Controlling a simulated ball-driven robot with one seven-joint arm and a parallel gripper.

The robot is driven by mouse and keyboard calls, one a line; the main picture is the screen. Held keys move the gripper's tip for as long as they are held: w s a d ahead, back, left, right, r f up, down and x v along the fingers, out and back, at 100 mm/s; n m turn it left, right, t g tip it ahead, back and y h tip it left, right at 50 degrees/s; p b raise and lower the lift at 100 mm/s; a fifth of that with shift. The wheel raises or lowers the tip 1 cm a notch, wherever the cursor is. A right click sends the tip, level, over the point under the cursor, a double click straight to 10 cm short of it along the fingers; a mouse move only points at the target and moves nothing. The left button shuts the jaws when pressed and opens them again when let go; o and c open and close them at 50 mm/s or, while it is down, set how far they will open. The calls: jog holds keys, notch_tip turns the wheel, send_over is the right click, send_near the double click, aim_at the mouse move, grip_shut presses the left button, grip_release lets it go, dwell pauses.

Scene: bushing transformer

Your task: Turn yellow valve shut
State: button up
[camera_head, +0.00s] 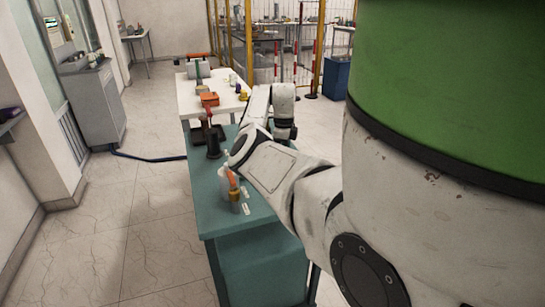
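No yellow valve can be made out for certain. A small yellow thing (243,96) sits on the white table, just left of my arm; it is too small to tell whether it is the valve. My white arm reaches forward over the right side of the teal bench and bends there. My gripper cannot be made out; the arm's far end is hidden behind its own links.
The teal bench (226,240) carries a dark stand (213,148), a white container (226,182) and a brownish cylinder (235,206). The white table (188,104) beyond holds an orange box (209,100). A yellow-post fence (248,45) stands behind. The left floor is mostly clear.

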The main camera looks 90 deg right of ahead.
jog(key=n, duration=0.1)
jog(key=w+n+p, duration=0.1)
jog(key=n, duration=0.1)
jog(key=shift+d+r+n+p, duration=0.15)
jog(key=shift+r+n+p, duration=0.05)
jog(key=shift+n+p, duration=0.1)
jog(key=shift+w+f+n+p, duration=0.1)
jog(key=shift+w+n+p, duration=0.25)
jog(key=shift+n, duration=0.5)
jog(key=shift+w+n+p, duration=0.25)
jog(key=shift+n+p, duration=0.1)
jog(key=shift+n, duration=0.5)
jog(key=o, duration=1.2)
notch_tip(320, 180, up, 11)
jog(key=shift+f+b, duration=0.15)
jog(key=shift+b, duration=0.35)
